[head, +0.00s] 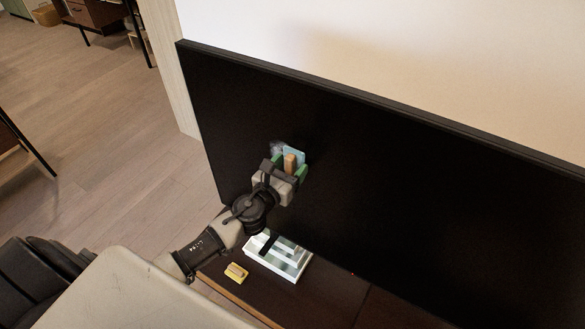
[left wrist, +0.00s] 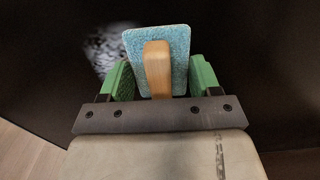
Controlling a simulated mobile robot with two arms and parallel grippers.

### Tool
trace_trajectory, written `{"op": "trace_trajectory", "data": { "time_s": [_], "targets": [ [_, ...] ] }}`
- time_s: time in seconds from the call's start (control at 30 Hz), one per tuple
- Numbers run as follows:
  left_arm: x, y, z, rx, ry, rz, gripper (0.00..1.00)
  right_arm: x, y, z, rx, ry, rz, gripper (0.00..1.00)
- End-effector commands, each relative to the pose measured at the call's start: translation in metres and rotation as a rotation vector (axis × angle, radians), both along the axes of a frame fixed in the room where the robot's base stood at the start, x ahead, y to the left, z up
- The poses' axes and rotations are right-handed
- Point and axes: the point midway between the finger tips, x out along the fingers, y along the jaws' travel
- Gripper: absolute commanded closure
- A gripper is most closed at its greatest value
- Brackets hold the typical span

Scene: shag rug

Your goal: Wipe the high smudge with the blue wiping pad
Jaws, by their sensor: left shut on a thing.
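The blue wiping pad (head: 298,154) has a wooden handle and is held up at the dark screen (head: 400,190). It also shows in the left wrist view (left wrist: 179,45). My left gripper (head: 288,168), with green fingers, is shut on the pad by its handle. A pale grey smudge (head: 277,147) is on the screen, just left of the pad. In the left wrist view the smudge (left wrist: 104,45) shows beside the pad's left edge, partly hidden by the gripper. I cannot tell whether the pad touches the screen. My right gripper is not in view.
A dark low cabinet (head: 335,297) stands below the screen. On it are a white tray-like box (head: 290,272) with a dark part and a yellow pad with a wooden handle (head: 237,273). Wooden floor is open at the left.

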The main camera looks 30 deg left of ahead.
Motion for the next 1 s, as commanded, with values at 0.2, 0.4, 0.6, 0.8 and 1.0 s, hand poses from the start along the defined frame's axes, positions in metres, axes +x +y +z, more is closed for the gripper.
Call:
{"op": "trace_trajectory", "data": {
  "time_s": [0.2,0.4,0.6,0.8,1.0],
  "targets": [
    [0.002,0.021,-0.001,0.002,0.0,0.002,0.56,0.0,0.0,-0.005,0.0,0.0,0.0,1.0],
    [0.002,0.029,0.0,0.002,-0.001,0.002,0.56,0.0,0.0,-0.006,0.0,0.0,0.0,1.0],
    [0.003,0.041,-0.001,0.003,-0.001,0.002,0.56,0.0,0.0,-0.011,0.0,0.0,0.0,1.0],
    [0.004,0.059,-0.001,0.003,0.0,0.002,0.56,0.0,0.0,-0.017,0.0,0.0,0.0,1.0],
    [0.005,0.067,0.002,0.001,0.0,0.001,0.56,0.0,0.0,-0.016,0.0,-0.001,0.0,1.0]
  ]
}}
